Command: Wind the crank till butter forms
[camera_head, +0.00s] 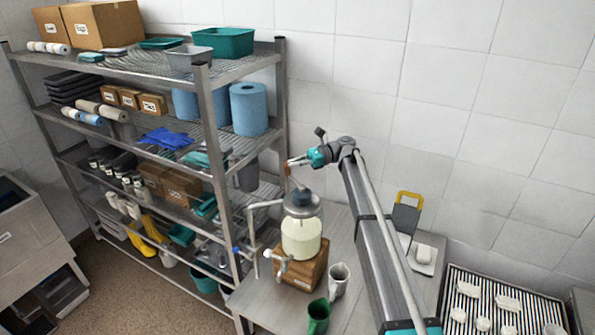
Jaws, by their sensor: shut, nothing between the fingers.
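The butter churn (301,236) is a glass jar of pale cream-coloured liquid under a grey metal top, standing on a wooden block (303,273). A brownish knob, which looks like the crank handle (288,169), rises above the top. My gripper (291,162) is at the upper end of my arm, close to this knob. The fingers are shut with nothing between them. I cannot tell whether the fingertips touch the knob. The contents look smooth and pale; any lumps are too small to make out.
A metal shelf rack (215,150) with boxes and bins stands at left. A green jug (318,316) and a grey-white jug (339,280) stand in front of the churn. A slotted tray (500,300) with white pieces lies at right. A tiled wall is behind.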

